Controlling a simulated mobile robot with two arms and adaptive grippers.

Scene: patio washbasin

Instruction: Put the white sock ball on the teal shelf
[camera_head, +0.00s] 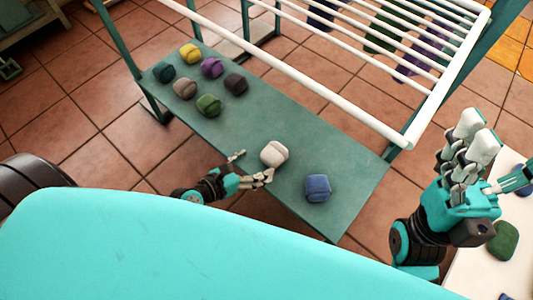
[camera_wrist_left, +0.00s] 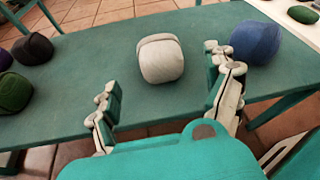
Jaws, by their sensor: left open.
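The white sock ball (camera_head: 274,153) rests on the teal shelf (camera_head: 255,125), on its right half. It also shows in the left wrist view (camera_wrist_left: 161,59), lying ahead of and between the spread fingers. My left gripper (camera_head: 254,165) is open at the shelf's near edge, with its fingers beside the ball's near left side. In the wrist view a gap shows between the ball and the fingers of my left gripper (camera_wrist_left: 160,78). My right gripper (camera_head: 503,150) is raised at the right, fingers spread and empty, away from the ball.
A blue sock ball (camera_head: 318,187) sits right of the white one. Several other coloured sock balls cluster at the shelf's left end. A white-barred rack (camera_head: 330,92) stands above and behind the shelf. A white surface (camera_head: 480,270) with a green ball (camera_head: 502,241) lies right.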

